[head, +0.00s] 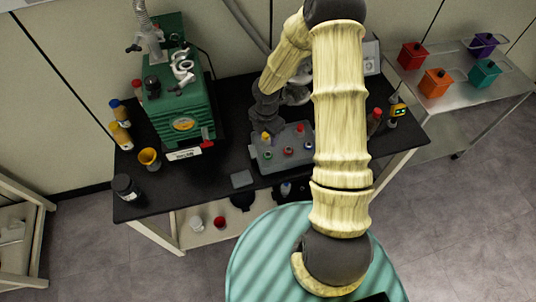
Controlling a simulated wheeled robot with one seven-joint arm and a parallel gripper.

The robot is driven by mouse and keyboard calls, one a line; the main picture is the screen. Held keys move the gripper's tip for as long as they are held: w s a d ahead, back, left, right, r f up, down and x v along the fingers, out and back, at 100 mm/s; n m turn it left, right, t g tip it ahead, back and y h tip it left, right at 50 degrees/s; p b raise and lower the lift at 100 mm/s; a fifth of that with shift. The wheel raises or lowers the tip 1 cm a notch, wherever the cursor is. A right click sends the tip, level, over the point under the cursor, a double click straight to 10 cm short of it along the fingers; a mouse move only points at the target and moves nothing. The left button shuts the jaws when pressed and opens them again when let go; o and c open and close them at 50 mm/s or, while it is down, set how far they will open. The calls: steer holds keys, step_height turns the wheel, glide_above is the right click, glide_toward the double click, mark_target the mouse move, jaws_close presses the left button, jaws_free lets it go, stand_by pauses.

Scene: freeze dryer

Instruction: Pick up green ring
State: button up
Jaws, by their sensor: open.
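A grey block (265,162) stands on the black bench, with several small coloured ring-like pieces on its front part. My gripper (264,124) is over the back left of the block, behind the row and near a yellow piece (266,138). It is open. Its fingertips are small and partly hidden, and I see no ring between them.
A green machine (183,112) stands left on the black bench (225,150). Bottles, a yellow funnel (149,158) and a dark jar (125,187) are near the left edge. My arm hides the bench's right middle. A metal cart (462,75) with coloured containers is at right.

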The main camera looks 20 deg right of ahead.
glide_above(268, 153)
steer(key=f, duration=0.6)
steer(key=shift+s+a+f+p, duration=0.1)
steer(key=shift+a+f+p, duration=0.05)
steer(key=shift+a+p, duration=0.2)
steer(key=shift+d+f+p, duration=0.15)
steer(key=shift+f+p, duration=0.35)
steer(key=shift+f, duration=0.8)
steer(key=shift+d+f+p, duration=0.1)
steer(key=shift+f+p, duration=0.4)
steer(key=shift+f, duration=0.8)
steer(key=c, duration=0.8)
